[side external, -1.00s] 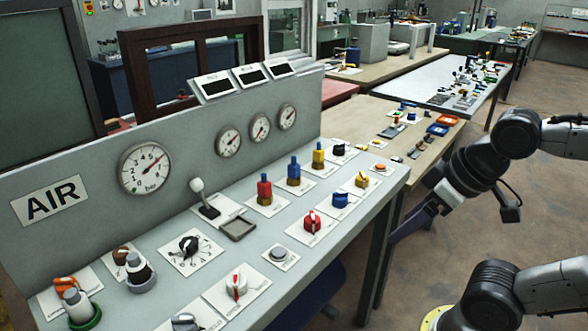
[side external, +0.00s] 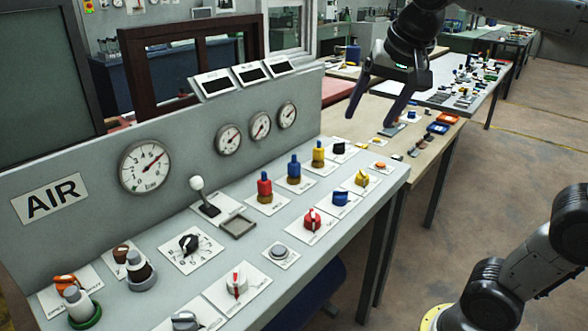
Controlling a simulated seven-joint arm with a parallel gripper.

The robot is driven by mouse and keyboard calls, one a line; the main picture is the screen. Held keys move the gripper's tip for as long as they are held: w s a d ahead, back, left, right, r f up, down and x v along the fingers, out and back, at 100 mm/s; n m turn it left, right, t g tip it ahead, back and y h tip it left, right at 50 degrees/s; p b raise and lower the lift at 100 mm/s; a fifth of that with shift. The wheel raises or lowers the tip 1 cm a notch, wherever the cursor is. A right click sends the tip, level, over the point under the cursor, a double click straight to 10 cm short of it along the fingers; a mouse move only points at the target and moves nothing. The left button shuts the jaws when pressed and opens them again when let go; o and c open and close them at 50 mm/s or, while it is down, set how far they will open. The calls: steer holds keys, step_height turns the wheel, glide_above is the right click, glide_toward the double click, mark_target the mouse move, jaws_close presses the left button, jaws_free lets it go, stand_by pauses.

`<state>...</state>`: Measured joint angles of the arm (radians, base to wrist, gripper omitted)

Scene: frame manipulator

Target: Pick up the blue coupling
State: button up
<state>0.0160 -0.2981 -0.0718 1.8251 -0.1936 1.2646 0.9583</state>
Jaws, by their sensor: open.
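The blue coupling (side external: 294,167) stands upright on a brown base on a white plate on the grey panel. It is in the middle of a row, between a red coupling (side external: 264,187) on its left and a yellow coupling (side external: 318,153) on its right. My gripper (side external: 369,120) is open and empty, its two dark fingers spread and pointing down. In the picture it is above and to the right of the blue coupling, apart from it. Nothing hides the blue coupling.
In front of the couplings are a red knob (side external: 312,219), a blue knob (side external: 340,197) and a yellow knob (side external: 362,178). A lever (side external: 198,187) stands to the left. The upright gauge wall (side external: 100,175) runs behind the row.

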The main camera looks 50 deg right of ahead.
steer(key=w+d+r+m+g+h, duration=0.1)
steer(key=w+m, duration=0.1)
steer(key=w, duration=0.3)
steer(key=w+d+r+m, duration=0.1)
steer(key=w+d+m, duration=0.1)
steer(key=w, duration=0.3)
steer(key=m+g+h, duration=0.1)
steer(key=m+g, duration=0.2)
glide_above(292, 160)
steer(key=a, duration=0.5)
step_height(292, 160, down, 14)
steer(key=shift+g, duration=0.4)
steer(key=x, duration=1.1)
steer(key=shift+s+a+f, duration=0.2)
steer(key=shift+a+f, duration=0.1)
steer(key=shift+f, duration=0.05)
steer(key=shift+x, duration=3.05)
steer(key=shift+w+d+r, duration=0.15)
jaws_close()
